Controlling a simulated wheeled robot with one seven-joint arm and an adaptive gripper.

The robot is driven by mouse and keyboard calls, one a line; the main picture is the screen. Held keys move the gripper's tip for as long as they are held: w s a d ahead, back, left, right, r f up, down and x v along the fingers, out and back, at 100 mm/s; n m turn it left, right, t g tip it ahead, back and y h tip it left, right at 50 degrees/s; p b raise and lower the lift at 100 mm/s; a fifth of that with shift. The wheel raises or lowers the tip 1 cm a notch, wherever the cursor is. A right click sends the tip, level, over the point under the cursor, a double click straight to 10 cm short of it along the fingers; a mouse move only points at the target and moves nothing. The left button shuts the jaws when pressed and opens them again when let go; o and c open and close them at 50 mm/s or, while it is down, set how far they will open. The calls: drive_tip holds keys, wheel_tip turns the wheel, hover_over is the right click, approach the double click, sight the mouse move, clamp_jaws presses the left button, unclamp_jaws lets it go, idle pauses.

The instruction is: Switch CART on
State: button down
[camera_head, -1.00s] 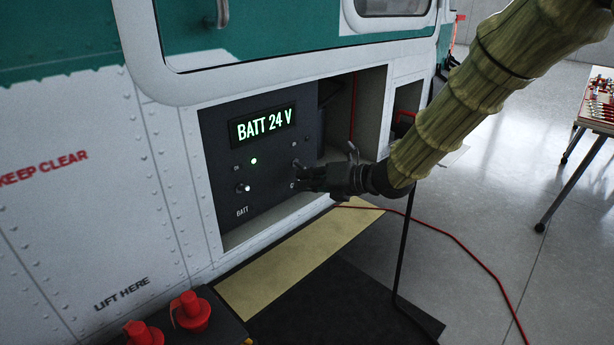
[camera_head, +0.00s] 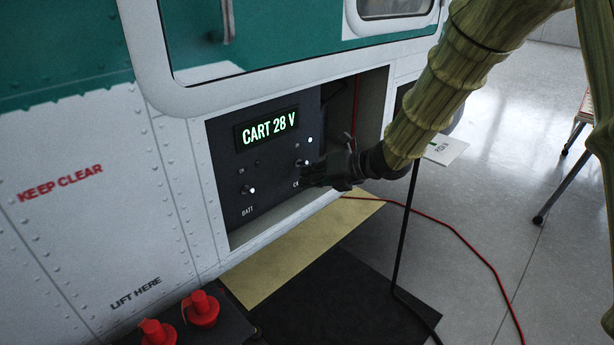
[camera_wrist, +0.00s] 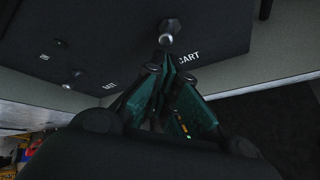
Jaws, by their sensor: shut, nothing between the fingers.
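The dark switch panel (camera_head: 224,172) sits in a recess of the white and green helicopter side. Its display (camera_head: 267,130) reads "CART 28 V" in green. A small light (camera_head: 310,140) glows at the panel's upper right. The CART toggle (camera_head: 303,163) is just above my gripper (camera_head: 306,179), whose fingers partly cover its label. In the wrist view the CART toggle (camera_wrist: 167,33) stands just beyond my closed, empty fingertips (camera_wrist: 166,68), apparently with a small gap. The BATT toggle (camera_head: 250,189) is at the panel's lower left; the lamp above it is dark.
Red caps (camera_head: 203,308) stand on a dark box at lower left. A black cable (camera_head: 404,225) hangs right of the recess, and a red cable (camera_head: 455,235) runs along the floor. A table (camera_head: 578,140) stands at far right.

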drive_tip(key=shift+r+p, duration=0.35)
drive_tip(key=shift+r, duration=0.35)
drive_tip(key=s+d+r+b, duration=0.2)
drive_tip(key=s+d+r, duration=0.2)
drive_tip(key=s+d, duration=0.1)
drive_tip(key=shift+s+d+r, duration=0.25)
drive_tip(key=shift+s+d, duration=0.05)
drive_tip(key=shift+s, duration=0.2)
idle(0.4)
